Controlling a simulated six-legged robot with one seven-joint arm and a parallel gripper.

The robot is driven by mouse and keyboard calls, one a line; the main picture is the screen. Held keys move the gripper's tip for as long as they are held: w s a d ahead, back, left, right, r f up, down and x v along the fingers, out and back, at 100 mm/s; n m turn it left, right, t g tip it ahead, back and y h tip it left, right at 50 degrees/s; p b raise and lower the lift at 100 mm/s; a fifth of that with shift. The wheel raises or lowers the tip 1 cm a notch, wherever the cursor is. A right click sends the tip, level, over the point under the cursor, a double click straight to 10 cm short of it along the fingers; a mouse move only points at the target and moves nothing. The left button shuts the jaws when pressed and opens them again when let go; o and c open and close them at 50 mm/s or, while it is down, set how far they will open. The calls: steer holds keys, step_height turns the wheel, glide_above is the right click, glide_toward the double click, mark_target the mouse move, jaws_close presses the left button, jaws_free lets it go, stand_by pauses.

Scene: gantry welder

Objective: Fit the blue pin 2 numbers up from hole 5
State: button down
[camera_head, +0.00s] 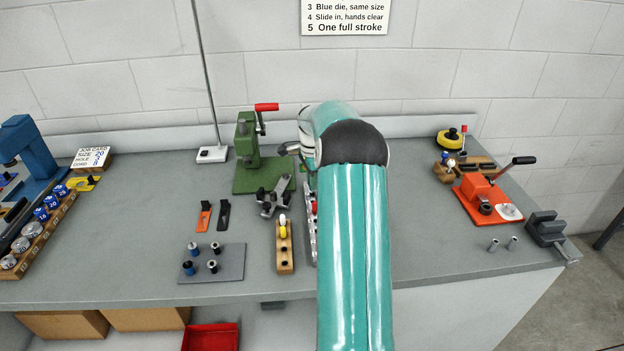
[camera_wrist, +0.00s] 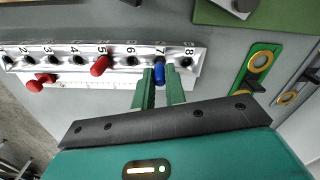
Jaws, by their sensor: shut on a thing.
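A silver bar with a row of numbered holes (camera_wrist: 205,55) runs across the wrist view, with labels 2 to 8 readable. A red pin (camera_wrist: 100,66) stands at hole 5. The blue pin (camera_wrist: 159,74) is at hole 7, between the fingers of my gripper (camera_wrist: 160,82), which is shut on it. How deep the blue pin sits in the hole cannot be told. A second red pin (camera_wrist: 36,85) is at the bar's near edge, towards the low numbers. In the head view my arm hides my gripper and most of the bar (camera_head: 311,240).
A green plate with a yellow ring (camera_wrist: 258,62) lies right of the bar in the wrist view. In the head view a wooden block (camera_head: 285,258) and a grey plate with several pins (camera_head: 225,270) stand left of the bar. A green press (camera_head: 249,150) stands behind.

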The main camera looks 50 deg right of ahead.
steer(key=shift+f, duration=0.85)
steer(key=c, duration=1.4)
jaws_free()
steer(key=shift+o, duration=0.2)
step_height(320, 180, up, 14)
